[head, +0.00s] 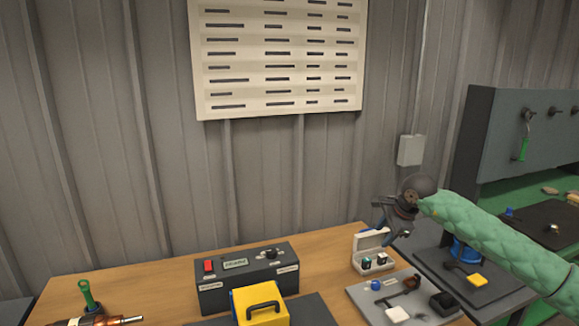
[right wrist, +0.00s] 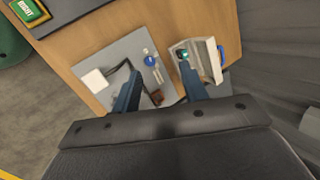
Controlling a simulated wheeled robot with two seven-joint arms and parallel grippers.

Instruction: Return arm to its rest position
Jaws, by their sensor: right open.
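My right arm in its green quilted sleeve (head: 490,235) reaches in from the right edge in the head view. Its gripper (head: 382,222) is raised over the right part of the wooden bench, near the open white case (head: 372,262). In the right wrist view the two blue fingers of the gripper (right wrist: 160,82) stand wide apart with nothing held between them. Below them lie the grey tray (right wrist: 115,58) and the open white case (right wrist: 205,50). My left arm and gripper are not in view.
A dark control box (head: 236,262) with a red switch and a yellow box (head: 262,305) stand mid-bench. A grey board (head: 375,300) with small parts lies at the front right. A copper-coloured rotor (head: 110,321) lies at the left. The left back of the wooden bench (head: 150,285) is clear.

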